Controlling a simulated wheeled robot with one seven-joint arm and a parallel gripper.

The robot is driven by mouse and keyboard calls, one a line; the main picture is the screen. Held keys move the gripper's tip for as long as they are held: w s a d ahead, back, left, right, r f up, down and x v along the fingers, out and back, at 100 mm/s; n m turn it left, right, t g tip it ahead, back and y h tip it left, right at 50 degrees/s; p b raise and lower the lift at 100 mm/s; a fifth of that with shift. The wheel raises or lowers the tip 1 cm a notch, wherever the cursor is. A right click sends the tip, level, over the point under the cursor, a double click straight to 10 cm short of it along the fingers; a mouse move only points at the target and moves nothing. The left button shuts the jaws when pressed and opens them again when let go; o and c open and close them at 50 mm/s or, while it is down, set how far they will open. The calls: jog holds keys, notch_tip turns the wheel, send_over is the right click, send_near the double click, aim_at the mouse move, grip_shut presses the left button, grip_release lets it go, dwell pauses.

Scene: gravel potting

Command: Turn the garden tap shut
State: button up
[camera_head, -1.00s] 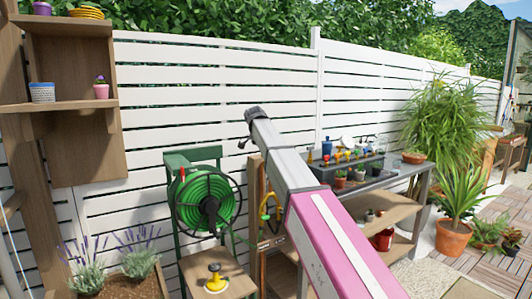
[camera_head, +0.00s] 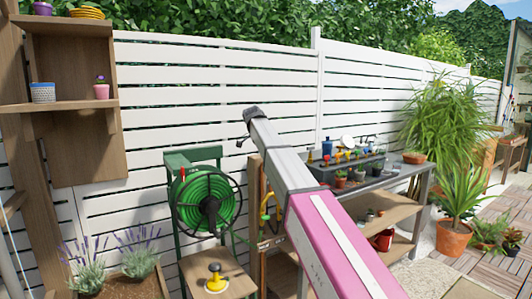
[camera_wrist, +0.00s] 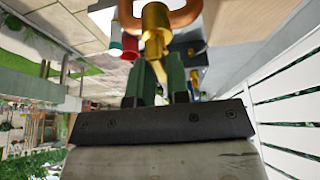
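The brass tap (camera_wrist: 155,28) is close up at the top of the wrist view, beside a thick copper-coloured pipe (camera_wrist: 184,13). My gripper (camera_wrist: 157,66) has two green fingers pointing at the tap, with their tips at its lower brass part. A narrow gap shows between the fingers, with brass in it. I cannot tell whether they grip it or stand around it.
A green hose reel (camera_head: 190,202) stands left of the post, with a wooden stool (camera_head: 232,285) in front. A potting bench (camera_head: 390,180) with pots and tools is behind my arm. A white fence (camera_head: 220,75) closes the back.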

jog(key=shift+o, duration=1.4)
jog(key=v, duration=1)
jog(key=shift+a+r, duration=0.2)
jog(key=shift+r, duration=0.15)
jog(key=shift+s, duration=0.2)
